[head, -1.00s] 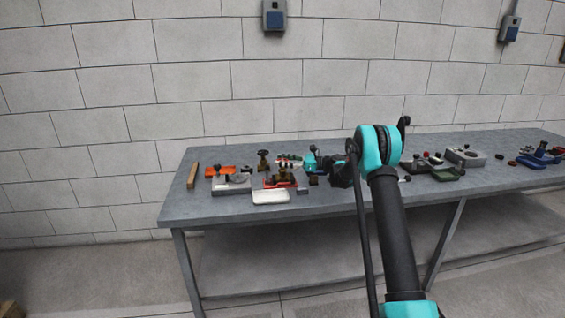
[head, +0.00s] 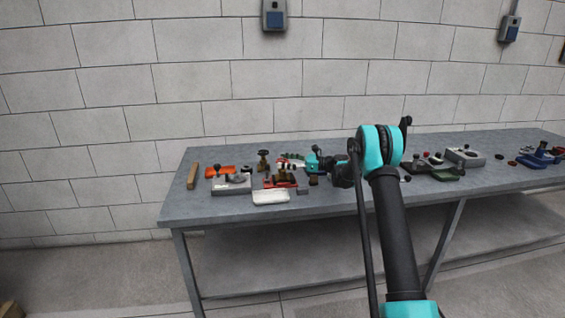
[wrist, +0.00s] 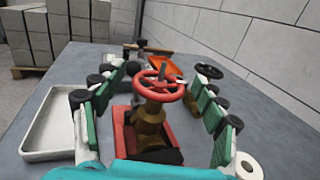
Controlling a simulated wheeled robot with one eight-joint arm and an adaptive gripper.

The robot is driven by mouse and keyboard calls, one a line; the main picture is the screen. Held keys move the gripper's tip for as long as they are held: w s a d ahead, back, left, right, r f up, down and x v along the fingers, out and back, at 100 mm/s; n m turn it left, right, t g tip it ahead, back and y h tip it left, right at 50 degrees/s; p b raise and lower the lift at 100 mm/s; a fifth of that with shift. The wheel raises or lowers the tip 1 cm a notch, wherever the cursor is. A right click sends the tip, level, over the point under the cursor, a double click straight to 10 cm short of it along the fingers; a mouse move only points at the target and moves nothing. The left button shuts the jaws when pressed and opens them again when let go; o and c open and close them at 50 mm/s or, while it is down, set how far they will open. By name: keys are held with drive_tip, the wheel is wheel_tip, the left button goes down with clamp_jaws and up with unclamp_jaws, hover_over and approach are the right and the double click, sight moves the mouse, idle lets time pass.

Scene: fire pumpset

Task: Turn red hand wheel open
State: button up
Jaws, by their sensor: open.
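The red hand wheel (wrist: 160,86) sits on top of a brass valve body (wrist: 149,124) with a red base (wrist: 125,140) in the wrist view. The valve stands upright on the bench. My gripper (wrist: 161,76) is open, its green-padded fingers spread to the left and right of the wheel. I see a gap on both sides, with nothing held. In the head view the brass valve (head: 284,175) is small, and my gripper (head: 292,156) is close behind it. Contact cannot be told there.
A white tray (wrist: 50,125) lies left of the fingers. An orange tray (wrist: 159,63) and a black hand wheel (wrist: 209,71) are beyond the valve. A white roll-shaped part (wrist: 246,166) is near the right finger. The grey bench (head: 215,207) holds several other fixtures to the right.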

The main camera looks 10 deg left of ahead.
drive_tip(key=d, duration=1.1)
drive_tip(key=shift+s, duration=0.3)
drive_tip(key=s+d+n+t+h, duration=0.1)
drive_tip(key=s+d+n+h, duration=0.3)
drive_tip(key=s, duration=0.7)
drive_tip(key=s+d+n+t+h, duration=0.1)
drive_tip(key=s+n+h, duration=0.35)
drive_tip(key=s, duration=0.75)
drive_tip(key=s+d+f+n+h, duration=0.3)
drive_tip(key=s+d, duration=0.2)
drive_tip(key=s, duration=0.4)
drive_tip(key=s+d+f+n+h, duration=0.3)
drive_tip(key=s+d, duration=0.2)
drive_tip(key=s, duration=0.4)
drive_tip(key=s+d+f+n+t+h, duration=0.1)
drive_tip(key=s+d+f+n+h, duration=0.2)
drive_tip(key=s, duration=0.6)
drive_tip(key=shift+s+d+n, duration=0.25)
drive_tip(key=shift+d+n, duration=0.3)
drive_tip(key=shift+d, duration=0.65)
drive_tip(key=shift+h, duration=0.25)
